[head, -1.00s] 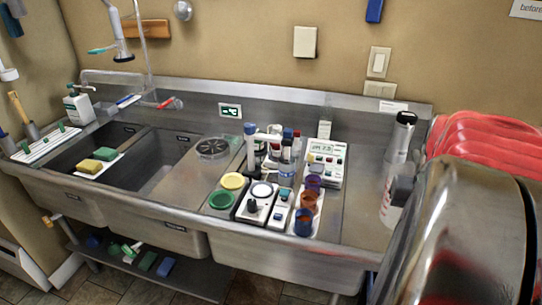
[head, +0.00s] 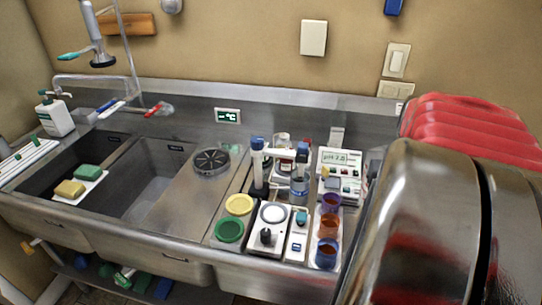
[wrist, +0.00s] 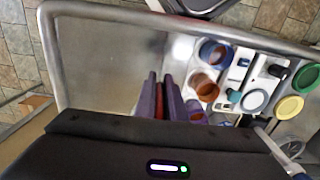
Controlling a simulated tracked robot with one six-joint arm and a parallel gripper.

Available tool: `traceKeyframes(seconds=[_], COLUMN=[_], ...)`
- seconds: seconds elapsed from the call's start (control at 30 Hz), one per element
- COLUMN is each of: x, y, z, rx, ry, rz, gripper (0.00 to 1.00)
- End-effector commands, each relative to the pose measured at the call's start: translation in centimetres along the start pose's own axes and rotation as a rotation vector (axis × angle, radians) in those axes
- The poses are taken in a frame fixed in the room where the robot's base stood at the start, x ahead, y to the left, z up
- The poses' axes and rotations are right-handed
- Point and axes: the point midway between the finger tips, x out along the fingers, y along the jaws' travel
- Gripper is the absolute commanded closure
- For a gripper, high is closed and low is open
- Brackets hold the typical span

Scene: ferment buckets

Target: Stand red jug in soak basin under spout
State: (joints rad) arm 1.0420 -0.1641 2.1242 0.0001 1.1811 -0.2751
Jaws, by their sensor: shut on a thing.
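In the wrist view my gripper (wrist: 166,86) points over the steel counter, its fingers close together around a narrow red strip, which I take for part of the red jug (wrist: 160,102). The jug's shape is hidden, and I cannot make it out in the head view. The sink has two basins at the left of the head view: a left basin (head: 47,181) and a right basin (head: 160,180). I cannot tell which is the soak basin. A thin steel spout (head: 95,78) runs along the back above the left basin. The gripper is apart from both basins.
A small tray with a yellow sponge (head: 70,188) and a green sponge (head: 87,171) sits across the left basin. A spray head (head: 100,50) hangs above. Instruments, cups (head: 328,226) and lids (head: 229,230) crowd the counter's middle. A soap bottle (head: 55,115) stands back left.

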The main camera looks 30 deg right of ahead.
Motion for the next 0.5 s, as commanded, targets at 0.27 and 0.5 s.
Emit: traceKeyframes(seconds=[0.27,0.5], x=[1.0,4.8], y=[0.5,0.5], z=[0.2,0.2], rx=[0.014,0.016], ry=[-0.001,-0.003], rz=[0.0,-0.001], gripper=[1.0,1.0])
